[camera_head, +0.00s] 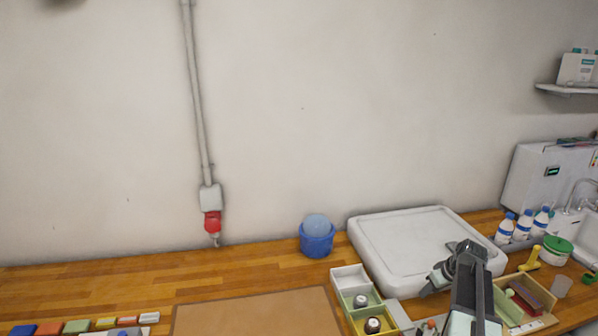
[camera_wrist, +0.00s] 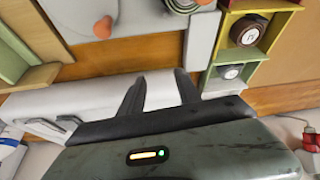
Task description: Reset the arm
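My gripper (camera_head: 440,277) is in the lower right of the head view, over or near the front of the white slab-like tray (camera_head: 410,238). In the wrist view my gripper (camera_wrist: 160,76) shows two dark fingers held apart, with only pale surface visible between them. It looks open and empty. My arm reaches up from the bottom edge of the head view. Its lower part is out of frame.
Left of the tray stand white, green and yellow bins (camera_head: 347,277), some holding rolls. A blue bucket (camera_head: 317,245) is behind them. A brown board (camera_head: 255,316) lies on the wooden counter (camera_head: 110,288).

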